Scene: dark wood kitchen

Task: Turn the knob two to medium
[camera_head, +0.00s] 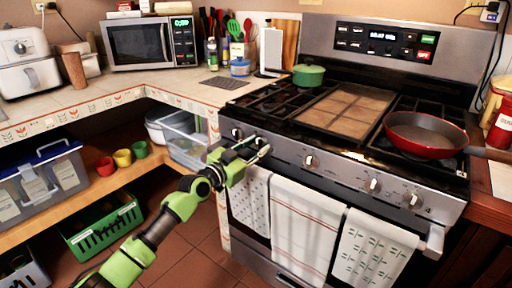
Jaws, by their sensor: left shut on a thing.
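The stove (345,180) has a row of silver knobs along its front panel. The far left knob (237,133) is free. My left gripper (257,147) comes in from the lower left and is shut on the second knob from the left, which its fingers mostly hide. I cannot read that knob's setting. The middle knob (310,161) and two knobs on the right, one (373,186) beside the other (413,200), are untouched. My right gripper is out of view.
Towels (305,225) hang on the oven handle just below the gripper. A red pan (425,135) and a green pot (308,76) sit on the stove top. A clear plastic bin (187,140) stands on the shelf left of the stove. The floor in front is open.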

